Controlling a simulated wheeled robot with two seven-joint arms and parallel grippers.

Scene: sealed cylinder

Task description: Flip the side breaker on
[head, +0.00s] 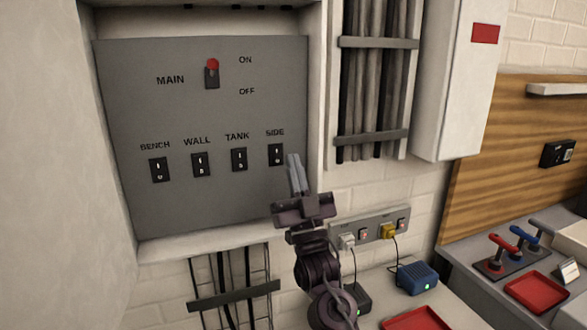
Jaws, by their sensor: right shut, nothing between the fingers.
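The side breaker (276,155) is a small black switch under the label SIDE, at the right end of the lower row on the grey breaker panel (220,115). My right gripper (293,158) is shut and empty. Its fingertips show just right of the side breaker, close to it; I cannot tell whether they touch. The breaker itself is not covered. Its lever position is too small to tell. My left gripper is not in view.
The tank (239,159), wall (201,165) and bench (159,169) breakers sit left of the side breaker. The red main lever (212,68) is above, by ON. A panel recess edge (315,110) and cable duct (375,80) lie right. A socket strip (370,234) is below.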

